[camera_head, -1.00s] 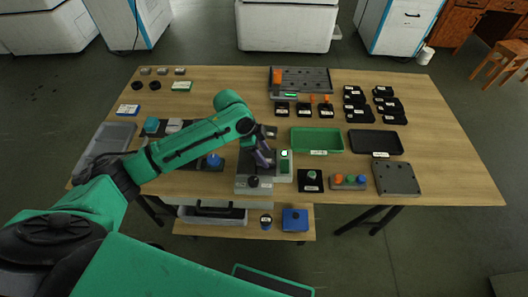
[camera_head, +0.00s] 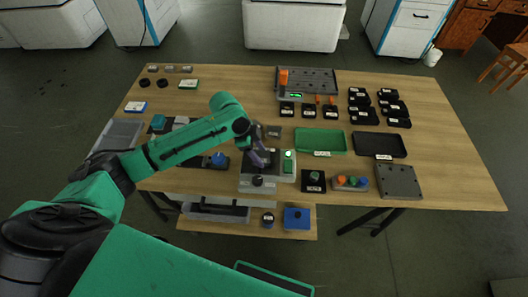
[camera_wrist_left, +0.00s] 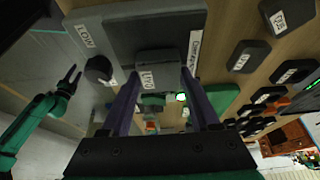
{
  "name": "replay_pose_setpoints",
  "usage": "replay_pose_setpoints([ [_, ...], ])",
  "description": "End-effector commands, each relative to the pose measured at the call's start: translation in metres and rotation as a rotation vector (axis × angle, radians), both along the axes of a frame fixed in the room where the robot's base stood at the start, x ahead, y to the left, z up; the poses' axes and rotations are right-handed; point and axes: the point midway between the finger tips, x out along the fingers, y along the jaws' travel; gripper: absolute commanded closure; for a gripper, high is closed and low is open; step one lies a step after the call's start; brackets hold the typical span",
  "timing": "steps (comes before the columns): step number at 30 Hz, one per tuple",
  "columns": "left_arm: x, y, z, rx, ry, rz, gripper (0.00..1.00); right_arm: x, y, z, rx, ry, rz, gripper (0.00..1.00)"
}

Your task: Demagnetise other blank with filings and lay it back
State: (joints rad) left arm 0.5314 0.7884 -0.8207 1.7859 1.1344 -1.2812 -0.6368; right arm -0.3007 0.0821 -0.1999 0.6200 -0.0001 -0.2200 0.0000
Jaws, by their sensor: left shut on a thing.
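My left gripper (camera_head: 262,160) is shut on a small grey labelled blank (camera_wrist_left: 158,68). The blank sits between the two purple fingers, over the dark plate of a grey demagnetiser unit (camera_head: 246,184). I cannot tell whether it touches the plate. Filings on the blank are too small to make out. Another small grey block (camera_head: 273,131) lies behind the unit. My right gripper (camera_wrist_left: 70,80) shows at the left of the left wrist view, with its fingers apart.
A green tray (camera_head: 322,153) and a black tray (camera_head: 380,157) lie to the right. A black button box (camera_head: 314,188), a control box with coloured buttons (camera_head: 350,190) and a grey perforated plate (camera_head: 416,196) line the front right. Several black blocks (camera_head: 363,115) stand behind.

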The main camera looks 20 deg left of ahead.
Motion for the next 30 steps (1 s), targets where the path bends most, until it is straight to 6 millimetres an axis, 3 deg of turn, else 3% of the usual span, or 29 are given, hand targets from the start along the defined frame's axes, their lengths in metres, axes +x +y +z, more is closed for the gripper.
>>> replay_pose_setpoints([
  [8,0.000,0.001,0.001,-0.001,-0.002,0.001,1.00,0.000,0.000,0.001,0.000,0.000,-0.001,0.50],
  [21,-0.006,0.024,0.002,-0.001,-0.002,0.001,1.00,0.000,0.001,0.012,0.001,-0.001,-0.001,0.50],
  [30,-0.006,0.026,0.001,-0.001,-0.003,0.000,1.00,0.000,0.003,0.011,0.003,0.000,-0.002,0.50],
])
